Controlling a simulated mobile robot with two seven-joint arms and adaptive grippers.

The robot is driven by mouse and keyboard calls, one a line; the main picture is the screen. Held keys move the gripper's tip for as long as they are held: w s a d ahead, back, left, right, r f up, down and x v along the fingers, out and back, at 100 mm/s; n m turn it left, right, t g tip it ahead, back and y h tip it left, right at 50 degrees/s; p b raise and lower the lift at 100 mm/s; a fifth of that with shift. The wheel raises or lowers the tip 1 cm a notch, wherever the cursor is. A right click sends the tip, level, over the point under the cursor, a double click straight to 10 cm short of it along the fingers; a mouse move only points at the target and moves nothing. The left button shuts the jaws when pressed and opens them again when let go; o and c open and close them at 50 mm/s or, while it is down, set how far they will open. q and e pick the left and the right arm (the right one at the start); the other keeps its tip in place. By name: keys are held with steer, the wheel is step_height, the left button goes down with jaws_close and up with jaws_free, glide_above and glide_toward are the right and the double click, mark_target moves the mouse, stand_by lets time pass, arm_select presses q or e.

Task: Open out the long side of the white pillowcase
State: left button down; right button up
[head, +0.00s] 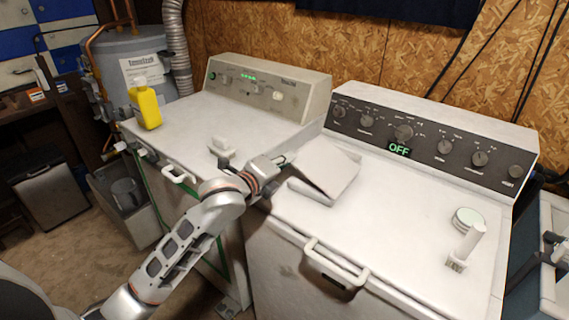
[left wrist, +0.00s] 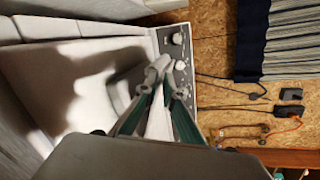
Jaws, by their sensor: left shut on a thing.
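The white pillowcase (head: 330,172) is a folded, layered piece on the left part of the right machine's white top. Its upper layer is raised and tilted at the left edge, above a lower layer. My left gripper (head: 282,161) comes in from the left and is shut on the pillowcase's left edge. In the left wrist view the fingertips of my left gripper (left wrist: 163,74) are close together, with white cloth running between the fingers. White cloth and white machine top are hard to tell apart there. My right gripper is not in view.
The right machine (head: 420,215) has a clear top in the middle. The left machine (head: 190,112) carries a yellow bottle (head: 146,107) and a small white item (head: 222,146).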

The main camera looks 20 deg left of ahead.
arm_select(q)
steer(key=shift+s+d+r+m+y, duration=0.15)
steer(key=shift+d+r+m, duration=0.3)
steer(key=shift+r, duration=0.25)
steer(key=shift+s+d+r+m+y, duration=0.15)
steer(key=shift+d+r+m, duration=0.3)
steer(key=shift+r, duration=0.25)
steer(key=shift+s+d+r+m+t+y, duration=0.15)
steer(key=shift+s+d+r+m+t, duration=0.05)
steer(key=shift+d+r+m, duration=0.35)
steer(key=shift+s+d+r+m+t+y, duration=0.2)
steer(key=shift+d+r+m, duration=0.25)
steer(key=shift+d+r, duration=0.15)
steer(key=shift+d, duration=0.1)
steer(key=shift+s+d+r+m+t, duration=0.15)
steer(key=shift+s+d+r+m, duration=0.1)
steer(key=shift+d+r+m, duration=0.3)
steer(key=shift+s+d+r+m+t, duration=0.15)
steer(key=shift+s+d+r+m, duration=0.15)
steer(key=shift+d, duration=0.45)
steer(key=shift+w, duration=0.1)
